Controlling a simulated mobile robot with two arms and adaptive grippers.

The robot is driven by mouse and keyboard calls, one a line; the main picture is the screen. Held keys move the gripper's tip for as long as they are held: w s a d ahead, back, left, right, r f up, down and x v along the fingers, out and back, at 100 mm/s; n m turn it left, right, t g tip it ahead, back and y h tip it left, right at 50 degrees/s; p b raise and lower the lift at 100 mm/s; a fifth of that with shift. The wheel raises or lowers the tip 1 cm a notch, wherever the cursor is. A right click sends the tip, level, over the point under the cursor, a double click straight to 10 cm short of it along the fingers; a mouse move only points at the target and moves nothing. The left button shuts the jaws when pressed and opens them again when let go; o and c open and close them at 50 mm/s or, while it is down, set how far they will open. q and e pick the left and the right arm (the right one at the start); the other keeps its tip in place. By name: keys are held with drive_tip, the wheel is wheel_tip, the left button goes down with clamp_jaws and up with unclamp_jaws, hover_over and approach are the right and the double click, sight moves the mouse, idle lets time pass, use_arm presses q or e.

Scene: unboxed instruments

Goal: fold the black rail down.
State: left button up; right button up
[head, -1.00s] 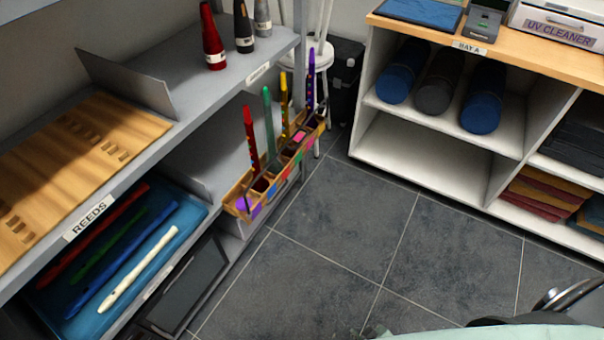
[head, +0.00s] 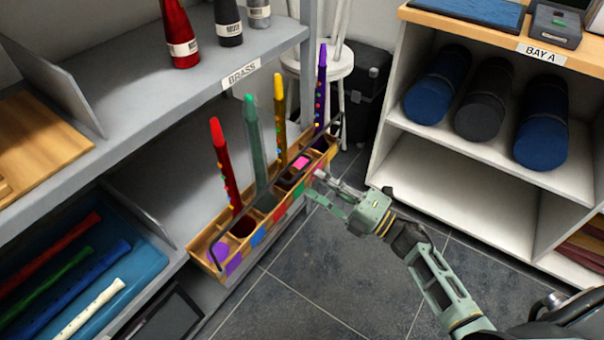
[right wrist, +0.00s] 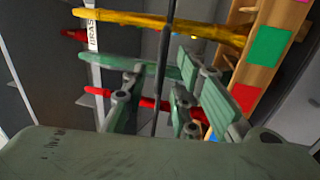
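The black rail (head: 281,181) is a thin dark bar running along the wooden rack (head: 196,251), in front of the upright coloured recorders. In the right wrist view the rail (right wrist: 167,45) crosses the picture as a dark upright bar. My right gripper (head: 313,184) is at the rack's front side, near its far half. In the right wrist view its green fingers (right wrist: 158,92) are apart, with the rail passing between or just beyond them; contact cannot be told. My left gripper is out of view.
Red (head: 224,165), green (head: 255,140), yellow (head: 280,112) and purple (head: 321,85) recorders stand in the rack. The grey BRASS shelf (head: 150,100) is behind and left. A white cabinet (head: 480,165) stands right. Floor between is clear.

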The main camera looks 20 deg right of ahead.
sight(302, 169)
drive_tip(key=x, duration=0.6)
drive_tip(key=shift+w+a+f, duration=0.1)
drive_tip(key=shift+w, duration=0.1)
clamp_jaws()
idle(0.4)
